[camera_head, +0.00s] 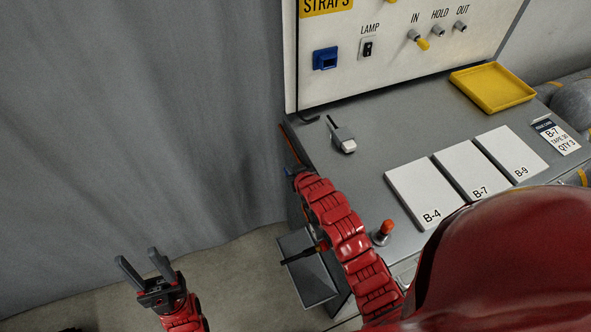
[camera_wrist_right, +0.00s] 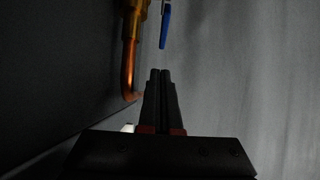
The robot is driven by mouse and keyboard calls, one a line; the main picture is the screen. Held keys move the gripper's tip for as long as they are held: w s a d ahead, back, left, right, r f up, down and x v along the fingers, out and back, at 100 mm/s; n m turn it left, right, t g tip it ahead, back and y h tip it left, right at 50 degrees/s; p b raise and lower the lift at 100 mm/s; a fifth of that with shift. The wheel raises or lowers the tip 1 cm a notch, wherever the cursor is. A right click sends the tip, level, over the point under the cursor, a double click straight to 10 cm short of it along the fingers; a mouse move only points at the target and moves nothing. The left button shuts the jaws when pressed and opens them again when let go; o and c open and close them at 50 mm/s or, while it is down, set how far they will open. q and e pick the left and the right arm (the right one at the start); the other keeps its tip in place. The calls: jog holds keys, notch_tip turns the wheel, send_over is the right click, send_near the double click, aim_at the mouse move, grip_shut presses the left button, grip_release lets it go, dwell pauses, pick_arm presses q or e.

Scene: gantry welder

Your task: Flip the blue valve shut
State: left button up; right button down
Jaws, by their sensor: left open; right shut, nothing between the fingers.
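The blue valve handle (camera_wrist_right: 165,27) hangs at the top of the right wrist view, pointing down. A brass fitting (camera_wrist_right: 138,6) and a bent copper pipe (camera_wrist_right: 128,62) are to its left. My right gripper (camera_wrist_right: 161,72) is shut and empty, its fingertips just below the handle in the picture, with a visible gap. The right fingers are not clear there. My left gripper (camera_head: 137,254) is open and empty at lower left.
A white panel (camera_head: 385,75) stands behind. A grey curtain (camera_head: 140,110) fills the left, above open floor.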

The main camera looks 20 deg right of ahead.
jog(key=shift+w+f+p, duration=0.2)
jog(key=shift+f+p, duration=0.3)
jog(key=shift+f, duration=0.5)
jog(key=shift+w+f+p, duration=0.2)
jog(key=shift+f+p, duration=0.15)
jog(key=shift+f, duration=0.6)
jog(key=shift+w+f+g+b, duration=0.4)
jog(key=shift+g+b, duration=0.4)
jog(key=shift+b, duration=0.15)
jog(key=shift+f+g, duration=0.1)
jog(key=shift+g, duration=0.4)
